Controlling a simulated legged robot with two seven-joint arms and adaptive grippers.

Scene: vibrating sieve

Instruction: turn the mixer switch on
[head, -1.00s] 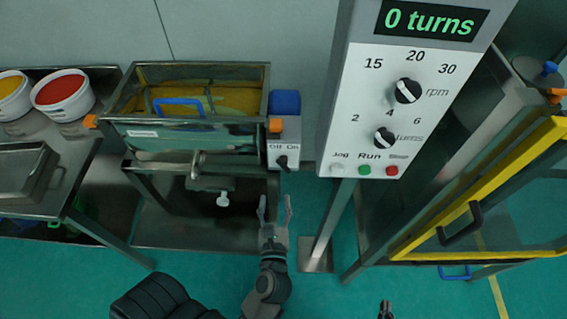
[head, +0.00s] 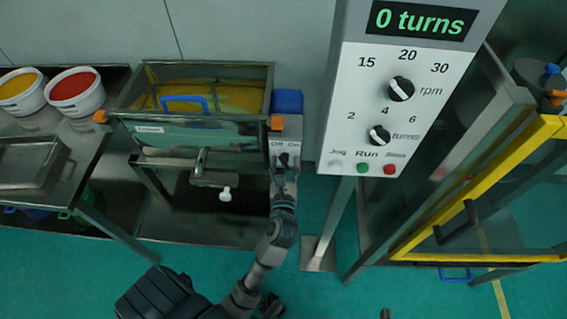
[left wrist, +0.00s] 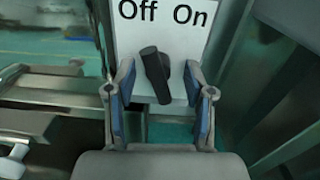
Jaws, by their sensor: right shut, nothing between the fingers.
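The mixer switch is a black knob on a light box marked "Off On" (head: 284,146), at the right end of the mixer tank. In the left wrist view the knob (left wrist: 155,75) leans with its top toward "Off". My left gripper (head: 286,168) is at the switch in the head view. In the left wrist view its open fingers (left wrist: 160,98) stand on either side of the knob, with gaps on both sides. My right gripper (head: 385,313) only just shows at the bottom edge, shut and empty.
A control panel (head: 345,120) reading "0 turns" stands close right of the switch, with knobs and buttons. A yellow-framed guard (head: 480,185) is further right. A valve with a white handle (head: 225,194) hangs below the tank.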

